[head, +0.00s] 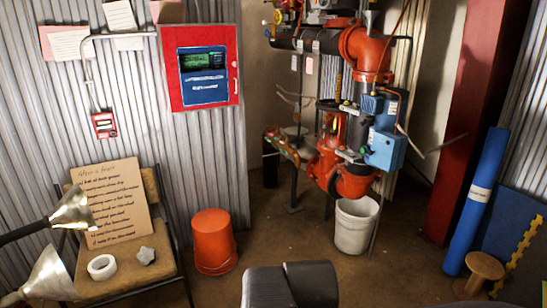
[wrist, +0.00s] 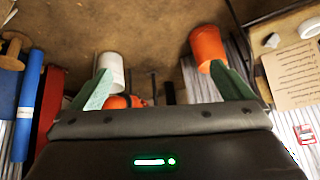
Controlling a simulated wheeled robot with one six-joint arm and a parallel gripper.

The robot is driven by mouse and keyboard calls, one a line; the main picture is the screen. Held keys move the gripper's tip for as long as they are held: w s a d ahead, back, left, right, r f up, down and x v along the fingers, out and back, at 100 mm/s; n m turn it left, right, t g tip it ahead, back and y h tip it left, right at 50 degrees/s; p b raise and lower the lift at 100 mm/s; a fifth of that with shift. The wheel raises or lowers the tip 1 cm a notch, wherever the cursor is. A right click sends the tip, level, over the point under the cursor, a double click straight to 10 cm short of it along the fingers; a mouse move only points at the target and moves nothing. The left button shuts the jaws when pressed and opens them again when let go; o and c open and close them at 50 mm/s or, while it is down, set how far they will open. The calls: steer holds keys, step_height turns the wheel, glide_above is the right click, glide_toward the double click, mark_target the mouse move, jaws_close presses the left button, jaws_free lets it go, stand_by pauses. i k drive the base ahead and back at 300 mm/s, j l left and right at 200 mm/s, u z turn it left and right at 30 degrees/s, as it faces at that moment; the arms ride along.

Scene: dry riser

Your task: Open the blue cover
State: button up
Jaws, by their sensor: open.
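A blue box (head: 384,151) with a flat front sits on the red and orange riser pipework (head: 350,165), right of centre in the head view. A smaller blue box (head: 372,104) sits just above it. The red wall cabinet (head: 200,67) also has a blue panel (head: 205,89) under a small green screen. I cannot tell which blue part is the cover. My gripper (wrist: 160,70) is open and empty in the wrist view, its two green fingers wide apart. It is clear of the pipework. In the head view only dark parts of my arm show at the bottom edge.
An orange bucket (head: 213,241) and a white bucket (head: 355,226) stand on the floor. A chair (head: 120,262) holding a cardboard sign and tape is at left. A blue roll (head: 476,200) and a wooden spool (head: 484,270) are at right. The floor between is free.

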mark_target(384, 153)
steer(key=k+j+z, duration=0.2)
steer(key=i+l, duration=0.2)
steer(key=i, duration=0.4)
steer(key=i+l+z, duration=0.15)
steer(key=i, duration=0.5)
